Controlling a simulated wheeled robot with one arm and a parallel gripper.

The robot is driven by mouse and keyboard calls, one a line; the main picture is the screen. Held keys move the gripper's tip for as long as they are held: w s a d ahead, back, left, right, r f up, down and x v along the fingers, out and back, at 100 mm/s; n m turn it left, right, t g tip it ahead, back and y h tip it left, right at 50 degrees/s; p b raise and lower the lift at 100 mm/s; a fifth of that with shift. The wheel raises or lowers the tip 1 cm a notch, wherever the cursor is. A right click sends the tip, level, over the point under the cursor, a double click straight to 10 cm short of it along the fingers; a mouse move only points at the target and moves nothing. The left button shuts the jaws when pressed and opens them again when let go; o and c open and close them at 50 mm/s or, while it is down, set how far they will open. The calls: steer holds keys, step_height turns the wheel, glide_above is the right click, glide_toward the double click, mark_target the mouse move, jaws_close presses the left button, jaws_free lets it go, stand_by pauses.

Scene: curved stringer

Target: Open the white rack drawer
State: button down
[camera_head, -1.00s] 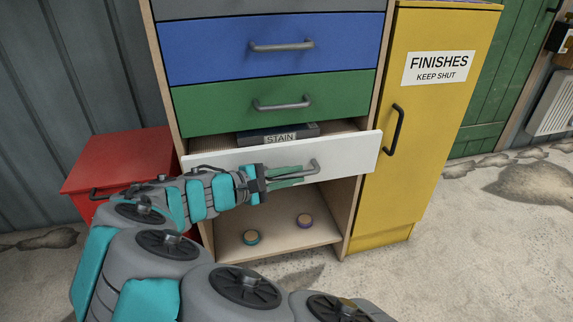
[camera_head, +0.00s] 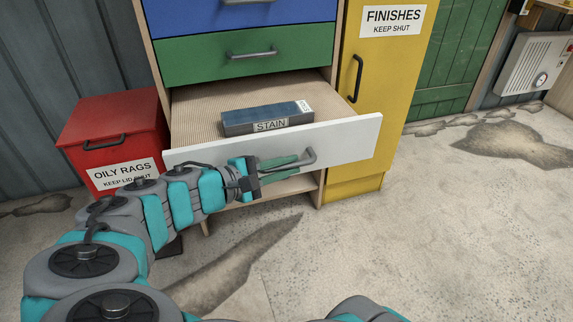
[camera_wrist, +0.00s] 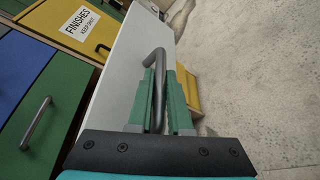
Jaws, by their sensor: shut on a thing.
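The white rack drawer (camera_head: 350,137) is pulled well out of the rack, below the green drawer. Its front also fills the middle of the wrist view (camera_wrist: 118,75). Its grey bar handle (camera_head: 308,158) shows in the wrist view (camera_wrist: 157,75) between the fingers. My gripper (camera_head: 290,165) is shut on this handle, with its green fingers on either side of the bar in the wrist view (camera_wrist: 161,95). Inside the drawer lies a dark blue box labelled STAIN (camera_head: 265,118), on a ribbed liner.
A red OILY RAGS bin (camera_head: 112,135) stands left of the rack. A yellow FINISHES cabinet (camera_head: 375,100) stands right of it, shut. The green drawer (camera_head: 200,60) and blue drawer (camera_head: 200,16) are shut. The concrete floor in front is clear.

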steer(key=shift+s, duration=0.15)
steer(key=c, duration=0.8)
jaws_free()
steer(key=shift+c, duration=0.2)
steer(key=v, duration=0.7)
steer(key=shift+s+a, duration=0.2)
steer(key=shift+a, duration=0.1)
steer(key=shift+r, duration=0.1)
